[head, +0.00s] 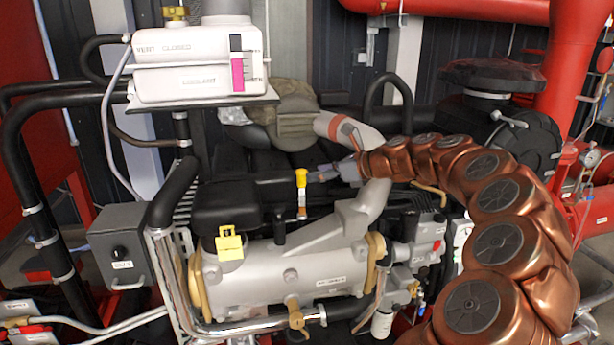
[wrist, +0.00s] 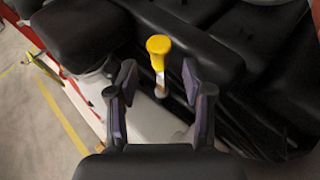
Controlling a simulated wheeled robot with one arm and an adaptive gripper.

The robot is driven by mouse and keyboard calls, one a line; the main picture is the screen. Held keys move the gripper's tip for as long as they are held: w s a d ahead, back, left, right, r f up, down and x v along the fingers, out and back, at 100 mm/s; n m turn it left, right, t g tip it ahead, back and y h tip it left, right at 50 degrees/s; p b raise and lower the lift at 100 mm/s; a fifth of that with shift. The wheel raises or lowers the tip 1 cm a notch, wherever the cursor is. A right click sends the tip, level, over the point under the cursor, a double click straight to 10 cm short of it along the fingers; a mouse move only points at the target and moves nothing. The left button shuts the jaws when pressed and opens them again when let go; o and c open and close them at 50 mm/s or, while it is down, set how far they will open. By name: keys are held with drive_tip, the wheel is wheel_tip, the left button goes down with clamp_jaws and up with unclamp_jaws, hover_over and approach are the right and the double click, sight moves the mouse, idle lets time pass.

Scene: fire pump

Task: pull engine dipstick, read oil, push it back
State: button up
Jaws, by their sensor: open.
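The engine dipstick has a yellow handle (head: 301,177) and stands upright in the head view, beside the black engine cover. In the wrist view its yellow handle (wrist: 159,45) and a short pale shaft show beyond my fingertips, near the middle of the gap. My gripper (wrist: 157,78) is open, with one finger on each side of the dipstick's line and nothing held. In the head view my gripper (head: 322,173) is small and comes in from the right, close to the handle. I cannot tell if it touches. The lower part of the dipstick is hidden.
A white coolant tank (head: 195,65) stands at the upper left. A yellow cap or tag (head: 229,245) sits on the grey heat exchanger (head: 285,272). A pale pipe (head: 368,203) rises near my arm. Black engine covers (wrist: 195,35) lie close to the fingers.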

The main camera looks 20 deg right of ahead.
drive_tip(key=v, duration=0.5)
drive_tip(key=shift+s+d+r, duration=0.15)
drive_tip(key=shift+s, duration=0.1)
drive_tip(key=s+a+n+g+y, duration=0.1)
drive_tip(key=s+a+n+g, duration=0.2)
drive_tip(key=a, duration=0.5)
drive_tip(key=s+a+n+g, duration=0.1)
drive_tip(key=s+a+n, duration=0.2)
drive_tip(key=a+n, duration=0.4)
drive_tip(key=s+a+f+n+g+h, duration=0.1)
drive_tip(key=s+a+f+n+g, duration=0.4)
drive_tip(key=s+a, duration=0.5)
drive_tip(key=s+d+f+n+g+h, duration=0.1)
drive_tip(key=s+f+n, duration=0.3)
drive_tip(key=s, duration=0.4)
drive_tip(key=s+d+f+n+g+h, duration=0.1)
drive_tip(key=s+f+n+h, duration=0.3)
drive_tip(key=s, duration=0.5)
drive_tip(key=s+d+f+n+g+h, duration=0.2)
drive_tip(key=s+f+n, duration=0.3)
drive_tip(key=s, duration=0.4)
drive_tip(key=shift+s+d+f+n, duration=0.2)
drive_tip(key=shift+d+f+n, duration=0.05)
drive_tip(key=shift+n, duration=0.45)
drive_tip(key=shift+c, duration=0.9)
